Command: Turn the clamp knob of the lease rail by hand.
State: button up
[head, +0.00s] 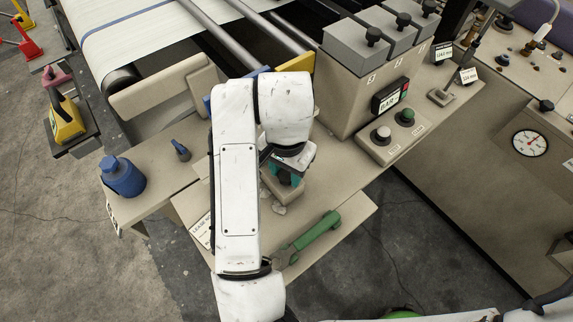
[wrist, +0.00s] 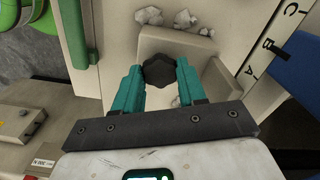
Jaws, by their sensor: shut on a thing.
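The clamp knob (wrist: 159,72) is a dark, lobed knob on a beige block (wrist: 176,40) of the lease rail. In the wrist view it sits between the two teal fingers of my gripper (wrist: 158,74). The fingers are shut on it from both sides. In the head view my white arm covers the knob, and only part of my gripper (head: 287,178) with its teal fingers shows above the beige block (head: 275,193). A scale with the letters A, B and C (wrist: 272,46) runs beside the block in the wrist view.
A green handle (head: 314,234) lies to the right of my arm on the beige shelf. A blue bottle-like part (head: 123,176) and a small blue-grey peg (head: 181,150) stand to the left. A control box with buttons (head: 392,132) is at the right. Pale lumps (wrist: 148,16) lie near the block.

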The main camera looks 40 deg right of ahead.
jog(key=o, duration=0.4)
jog(key=shift+n, duration=0.4)
jog(key=o, duration=0.4)
jog(key=shift+o, duration=0.2)
jog(key=shift+r, duration=0.1)
notch_tip(320, 180, up, 6)
jog(key=p, duration=0.5)
notch_tip(320, 180, up, 11)
jog(key=p, duration=0.1)
jog(key=shift+f+p, duration=0.2)
jog(key=shift+p, duration=0.1)
